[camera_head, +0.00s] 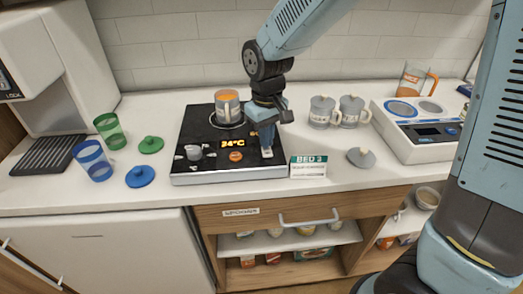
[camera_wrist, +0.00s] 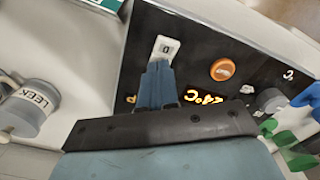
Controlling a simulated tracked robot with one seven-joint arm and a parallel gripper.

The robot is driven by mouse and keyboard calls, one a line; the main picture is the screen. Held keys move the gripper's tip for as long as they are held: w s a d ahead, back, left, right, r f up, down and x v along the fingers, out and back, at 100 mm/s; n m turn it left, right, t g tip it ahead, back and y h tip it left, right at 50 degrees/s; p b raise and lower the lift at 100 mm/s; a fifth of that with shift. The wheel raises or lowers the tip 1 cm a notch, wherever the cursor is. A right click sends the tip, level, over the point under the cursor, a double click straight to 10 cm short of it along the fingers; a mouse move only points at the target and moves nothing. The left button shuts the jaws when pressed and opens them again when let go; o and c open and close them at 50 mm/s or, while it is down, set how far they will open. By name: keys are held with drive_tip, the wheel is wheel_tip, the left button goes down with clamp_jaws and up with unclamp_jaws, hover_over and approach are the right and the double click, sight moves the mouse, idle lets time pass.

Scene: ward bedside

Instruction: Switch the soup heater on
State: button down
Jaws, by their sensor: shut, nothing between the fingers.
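A white rocker switch (camera_wrist: 165,48) sits near the panel's right front corner, and the part I see is marked 0. My gripper (camera_head: 266,147) is shut and empty, pointing down at this switch. In the wrist view the fingertips (camera_wrist: 158,68) are right beside the switch; I cannot tell whether they touch it.
A BED 3 card (camera_head: 308,166) stands right of the heater. Two lidded mugs (camera_head: 337,112) and a loose grey lid (camera_head: 361,157) are further right, before a white appliance (camera_head: 422,130). Green (camera_head: 110,131) and blue cups (camera_head: 93,160) with lids stand left.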

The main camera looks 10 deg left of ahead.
wheel_tip(320, 180, up, 6)
idle(0.8)
idle(0.3)
drive_tip(key=d+r+m+t, duration=0.15)
drive_tip(key=d+r, duration=0.25)
drive_tip(key=d, duration=0.4)
drive_tip(key=d+r+m+t, duration=0.15)
drive_tip(key=d+r, duration=0.25)
drive_tip(key=d, duration=0.4)
drive_tip(key=s+d+r+m+t, duration=0.2)
drive_tip(key=s+d+r+m, duration=0.2)
drive_tip(key=s+d, duration=0.6)
drive_tip(key=d+m, duration=0.1)
drive_tip(key=d, duration=0.2)
drive_tip(key=shift+s+d+m+t, duration=0.2)
drive_tip(key=shift+s+m+t, duration=0.05)
drive_tip(key=shift+m+t, duration=0.05)
